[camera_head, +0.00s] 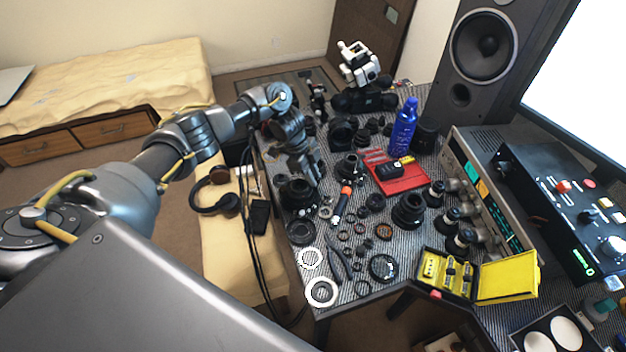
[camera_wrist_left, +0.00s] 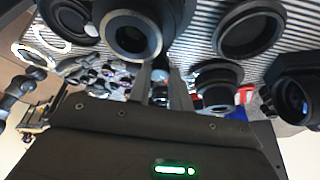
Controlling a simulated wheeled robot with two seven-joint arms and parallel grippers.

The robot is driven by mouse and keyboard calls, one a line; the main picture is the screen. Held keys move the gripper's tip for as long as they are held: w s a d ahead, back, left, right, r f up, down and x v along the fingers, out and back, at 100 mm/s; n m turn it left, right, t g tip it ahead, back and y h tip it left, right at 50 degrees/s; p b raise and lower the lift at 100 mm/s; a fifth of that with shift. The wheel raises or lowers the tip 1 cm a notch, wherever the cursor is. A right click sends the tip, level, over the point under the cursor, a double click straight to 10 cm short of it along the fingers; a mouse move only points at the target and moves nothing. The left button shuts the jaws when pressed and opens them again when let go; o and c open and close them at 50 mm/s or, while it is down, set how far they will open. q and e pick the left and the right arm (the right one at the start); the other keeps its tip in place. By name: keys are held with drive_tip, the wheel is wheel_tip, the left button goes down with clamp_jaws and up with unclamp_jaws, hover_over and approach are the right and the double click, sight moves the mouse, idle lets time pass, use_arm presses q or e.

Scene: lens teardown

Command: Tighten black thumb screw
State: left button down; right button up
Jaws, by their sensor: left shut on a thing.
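My left gripper (camera_head: 312,178) reaches down over the near-left part of the workbench, beside a black lens body (camera_head: 297,190). In the left wrist view its two dark fingers (camera_wrist_left: 160,82) are close together, with the tips next to a large black lens barrel (camera_wrist_left: 130,33). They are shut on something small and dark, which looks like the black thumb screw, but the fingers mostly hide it. I cannot make out how far in the screw sits. My right gripper is not in view.
Several lens parts and rings crowd the striped mat. Two white rings (camera_head: 310,258) are near the front edge. An open yellow case (camera_head: 508,276) is at the front right.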

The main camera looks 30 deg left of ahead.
use_arm(q)
drive_tip(key=shift+m, duration=0.3)
drive_tip(key=c, duration=1.3)
unclamp_jaws()
drive_tip(key=shift+o, duration=0.2)
